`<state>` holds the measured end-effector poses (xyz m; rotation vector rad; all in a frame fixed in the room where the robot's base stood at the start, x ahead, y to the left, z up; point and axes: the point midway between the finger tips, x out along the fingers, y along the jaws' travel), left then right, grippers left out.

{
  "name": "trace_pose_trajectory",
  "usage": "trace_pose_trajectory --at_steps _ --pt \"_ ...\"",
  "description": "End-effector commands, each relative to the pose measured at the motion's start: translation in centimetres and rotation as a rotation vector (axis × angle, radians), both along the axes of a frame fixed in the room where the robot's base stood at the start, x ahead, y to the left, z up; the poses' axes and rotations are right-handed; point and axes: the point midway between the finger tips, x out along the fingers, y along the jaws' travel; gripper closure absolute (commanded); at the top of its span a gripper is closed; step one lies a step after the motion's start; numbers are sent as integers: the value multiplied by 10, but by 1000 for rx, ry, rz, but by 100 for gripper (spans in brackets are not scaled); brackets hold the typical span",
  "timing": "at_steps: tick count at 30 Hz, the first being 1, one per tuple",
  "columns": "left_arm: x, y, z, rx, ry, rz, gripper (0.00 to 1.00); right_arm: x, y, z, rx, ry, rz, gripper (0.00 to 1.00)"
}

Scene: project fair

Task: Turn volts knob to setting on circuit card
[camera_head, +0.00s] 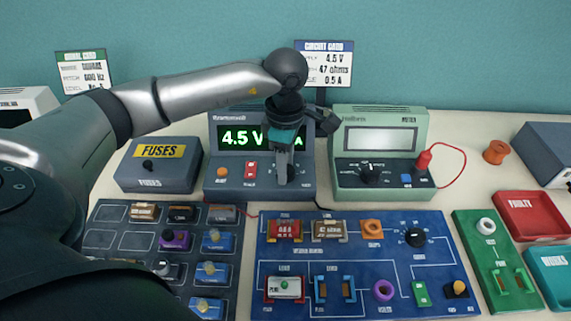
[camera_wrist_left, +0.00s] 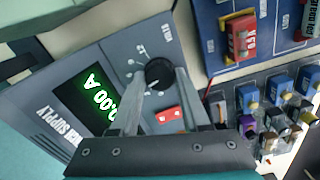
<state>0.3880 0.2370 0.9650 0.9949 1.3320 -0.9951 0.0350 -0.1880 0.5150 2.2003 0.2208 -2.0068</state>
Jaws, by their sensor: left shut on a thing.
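The power supply (camera_head: 222,182) stands at the back middle, and its green display (camera_head: 232,138) reads 4.5 V. My left gripper (camera_head: 285,181) reaches down in front of its panel and hides part of it. In the left wrist view, the fingers are shut on the black volts knob (camera_wrist_left: 158,73), one on each side. A white marker line shows on the knob. The knob is hidden in the head view. The circuit card (camera_head: 338,64) on the back wall shows 4.5 V, 47 ohms and 0.5 A. My right gripper is not in view.
A green meter (camera_head: 341,167) stands close to the right of the supply, with a red lead. A grey fuses box (camera_head: 131,176) is on the left. A blue circuit board (camera_head: 341,258) and a dark parts tray (camera_head: 138,240) lie in front.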

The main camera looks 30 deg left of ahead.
Motion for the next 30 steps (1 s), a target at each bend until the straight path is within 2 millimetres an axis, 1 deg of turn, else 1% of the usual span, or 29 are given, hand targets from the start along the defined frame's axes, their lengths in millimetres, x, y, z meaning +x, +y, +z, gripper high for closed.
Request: trace_pose_trajectory --at_steps 8,9,17,26,29,30 --pt "1 -1 1 -2 -3 0 100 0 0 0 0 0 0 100" --pt "1 -1 1 -2 -3 0 53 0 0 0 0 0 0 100" --pt "0 0 1 -2 -2 0 24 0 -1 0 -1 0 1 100" --pt "0 0 3 -1 -1 1 24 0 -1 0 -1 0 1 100" --pt "1 0 13 0 -4 1 24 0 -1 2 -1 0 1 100" --pt "1 0 20 -1 -5 1 24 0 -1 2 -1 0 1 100"
